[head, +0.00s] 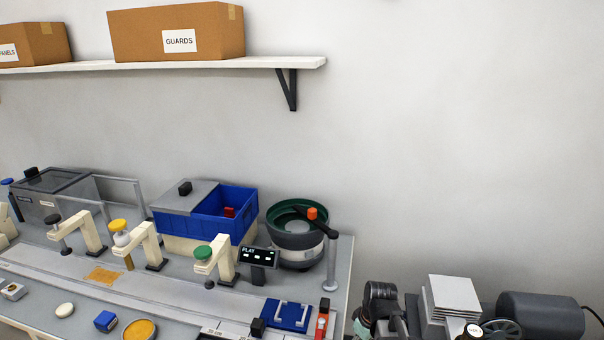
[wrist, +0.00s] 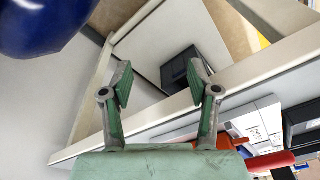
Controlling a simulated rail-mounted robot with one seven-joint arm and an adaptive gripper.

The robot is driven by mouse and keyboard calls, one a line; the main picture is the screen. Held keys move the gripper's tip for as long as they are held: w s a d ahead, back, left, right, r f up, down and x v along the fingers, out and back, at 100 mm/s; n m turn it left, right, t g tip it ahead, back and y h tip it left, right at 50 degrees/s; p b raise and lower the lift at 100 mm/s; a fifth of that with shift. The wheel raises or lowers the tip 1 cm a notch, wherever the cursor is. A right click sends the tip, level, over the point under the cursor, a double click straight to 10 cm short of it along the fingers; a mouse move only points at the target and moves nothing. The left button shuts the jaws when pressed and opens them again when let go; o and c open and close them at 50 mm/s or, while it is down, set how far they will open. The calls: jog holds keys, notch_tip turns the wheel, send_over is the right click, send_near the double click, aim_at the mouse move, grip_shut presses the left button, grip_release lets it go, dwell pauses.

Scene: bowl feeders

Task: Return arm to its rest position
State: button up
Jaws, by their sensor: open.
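My gripper (wrist: 162,78) shows in the wrist view with its two green-and-grey fingers spread apart. Nothing is between the fingers. Behind them are a pale frame with light rails (wrist: 85,115) and a dark box-like thing (wrist: 180,72), both seen at a slant. I cannot tell how far they are from the fingertips.
In the head view a bench holds a blue bin (head: 238,203), a green-lined bowl feeder (head: 295,226) and several cream arms over a track (head: 185,290). A motor-like cylinder (head: 540,315) stands right. A shelf (head: 285,62) carries boxes. A blue rounded thing (wrist: 40,22) is close in the wrist view.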

jog(key=s+f+m+g+p, duration=0.4)
jog(key=s+f+p, duration=0.1)
jog(key=s+f, duration=0.95)
jog(key=s+f+m+g+p, duration=0.2)
jog(key=s, duration=0.9)
jog(key=s+f+m+g+h+p, duration=0.1)
jog(key=s+f+m+p, duration=0.1)
jog(key=s, duration=0.9)
jog(key=shift+s+f+g+h, duration=0.2)
jog(key=shift+s+g+h, duration=0.1)
jog(key=shift+s+g, duration=0.1)
